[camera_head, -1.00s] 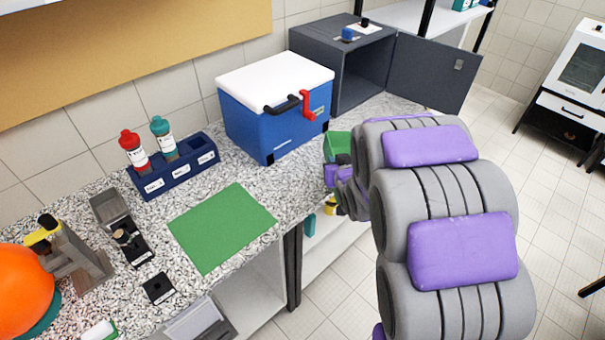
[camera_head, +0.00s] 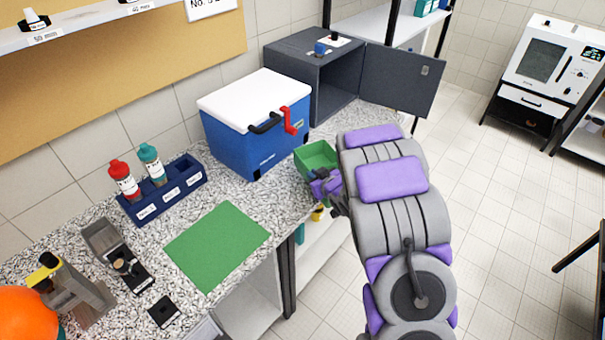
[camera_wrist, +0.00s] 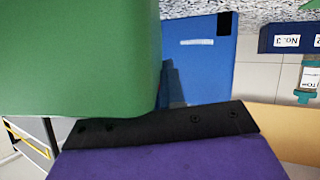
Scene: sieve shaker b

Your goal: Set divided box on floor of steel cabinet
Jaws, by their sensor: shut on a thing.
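The divided box looks like the green open-topped box (camera_head: 318,156) beside the blue cooler; its dividers cannot be made out. My gripper (camera_head: 326,180) is shut on it at the near side and holds it by the bench's front edge. In the wrist view the green box (camera_wrist: 75,60) fills the upper left, against the dark finger pad. The steel cabinet (camera_head: 292,62) is dark grey and stands on the bench behind the cooler. Its door (camera_head: 398,80) is swung open to the right. The cabinet's interior is shadowed and its floor is partly hidden.
The blue cooler with a white lid (camera_head: 255,145) and red latch stands left of the green box, in front of the cabinet. A green mat (camera_head: 217,246) and a blue bottle rack (camera_head: 165,193) lie farther left. Open tiled floor is at right.

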